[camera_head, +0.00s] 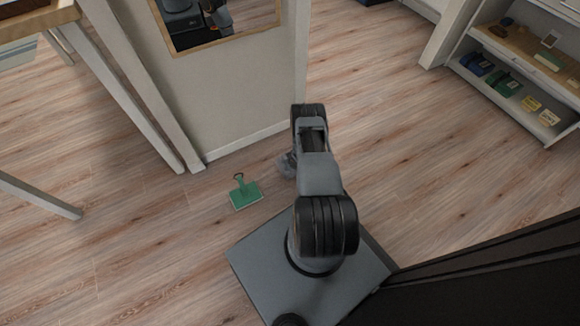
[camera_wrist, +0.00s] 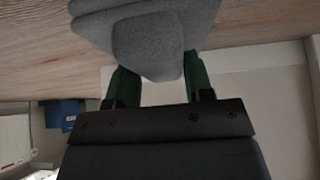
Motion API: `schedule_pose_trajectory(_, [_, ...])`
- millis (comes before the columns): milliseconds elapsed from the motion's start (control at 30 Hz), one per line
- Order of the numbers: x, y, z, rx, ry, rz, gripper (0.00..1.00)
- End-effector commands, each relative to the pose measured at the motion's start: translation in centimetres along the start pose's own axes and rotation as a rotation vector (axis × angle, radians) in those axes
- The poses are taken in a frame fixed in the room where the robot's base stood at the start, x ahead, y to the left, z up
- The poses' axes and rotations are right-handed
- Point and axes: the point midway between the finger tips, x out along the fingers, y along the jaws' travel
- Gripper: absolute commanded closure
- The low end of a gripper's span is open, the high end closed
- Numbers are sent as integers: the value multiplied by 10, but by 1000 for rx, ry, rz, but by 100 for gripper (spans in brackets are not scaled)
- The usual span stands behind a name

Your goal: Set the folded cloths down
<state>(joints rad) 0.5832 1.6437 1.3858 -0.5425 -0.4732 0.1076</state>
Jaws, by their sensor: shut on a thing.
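My gripper (camera_wrist: 160,82) shows its two green fingers in the wrist view, shut on grey folded cloths (camera_wrist: 150,42). The cloths fill the upper middle of that view and hang between and beyond the fingertips. In the head view a small grey part of the cloths (camera_head: 287,164) shows at the left of my arm, in front of the wall end. My arm hides the gripper and most of the cloths there. I cannot tell how many cloths there are or how high they are held.
A green flat object with a handle (camera_head: 245,194) lies on the wooden floor left of my arm. A wall end with a framed mirror (camera_head: 245,38) stands ahead. An open shelf unit (camera_head: 488,90) with small items is at the right. A table leg (camera_head: 38,196) is at the left.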

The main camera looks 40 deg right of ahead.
Motion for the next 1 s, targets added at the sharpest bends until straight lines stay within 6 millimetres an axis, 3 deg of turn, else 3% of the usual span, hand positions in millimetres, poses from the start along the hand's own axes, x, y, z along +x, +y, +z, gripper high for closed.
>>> schedule_pose_trajectory(167, [8, 1, 2, -4, 0, -2, 83])
schedule_pose_trajectory(400, [36, 6, 20, 0, -2, 0, 83])
schedule_pose_trajectory(867, [39, 6, 22, 0, 0, 1, 83])
schedule_pose_trajectory(900, [38, 6, 22, 1, -1, 1, 51])
schedule_pose_trajectory(1000, [37, 7, 21, 1, -1, 1, 41])
